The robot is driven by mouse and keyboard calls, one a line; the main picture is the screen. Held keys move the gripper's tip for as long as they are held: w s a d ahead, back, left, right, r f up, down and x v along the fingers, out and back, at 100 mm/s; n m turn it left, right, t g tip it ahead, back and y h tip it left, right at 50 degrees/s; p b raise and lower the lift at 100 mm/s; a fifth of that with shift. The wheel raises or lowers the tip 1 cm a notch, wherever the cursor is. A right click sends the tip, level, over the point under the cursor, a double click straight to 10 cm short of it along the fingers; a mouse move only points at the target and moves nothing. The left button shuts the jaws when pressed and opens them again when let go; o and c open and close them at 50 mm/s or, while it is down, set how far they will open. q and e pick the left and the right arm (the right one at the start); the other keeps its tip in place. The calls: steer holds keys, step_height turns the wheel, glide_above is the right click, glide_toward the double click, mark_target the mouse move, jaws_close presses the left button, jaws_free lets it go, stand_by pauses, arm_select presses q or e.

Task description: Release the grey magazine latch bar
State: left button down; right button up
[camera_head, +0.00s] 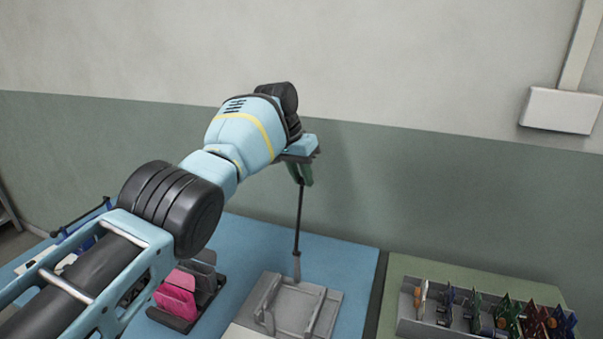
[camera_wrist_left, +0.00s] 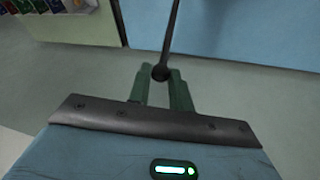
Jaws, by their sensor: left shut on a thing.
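A grey flat fixture (camera_head: 288,306) with raised rails lies on the blue mat. A thin dark bar (camera_head: 298,222) with a grey foot rises from its back edge, nearly upright. It is the only long bar at the fixture; I cannot tell whether its foot is fixed there. My left gripper (camera_head: 301,178) is above the fixture, its green fingers shut on the bar's top end. In the left wrist view the bar (camera_wrist_left: 170,38) ends in a dark round knob between the fingertips (camera_wrist_left: 160,74). My right gripper is not in view.
A grey rack (camera_head: 408,328) with several coloured boards stands on the green mat (camera_head: 440,268) at the right. A dark holder with pink pieces (camera_head: 178,293) is left of the fixture. The wall rises close behind. The blue mat (camera_head: 345,258) is clear right of the bar.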

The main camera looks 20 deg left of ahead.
arm_select(q)
steer(key=shift+w+a+r, duration=0.1)
steer(key=shift+w+r, duration=0.15)
steer(key=shift+r, duration=0.05)
steer(key=c, duration=1.5)
jaws_free()
steer(key=shift+w, duration=0.1)
steer(key=shift+o, duration=1.2)
steer(key=shift+w+f, duration=0.25)
steer(key=shift+f, duration=0.1)
steer(key=shift+s+r, duration=0.25)
steer(key=p+v, duration=0.1)
steer(key=v, duration=0.6)
steer(key=shift+r, duration=0.2)
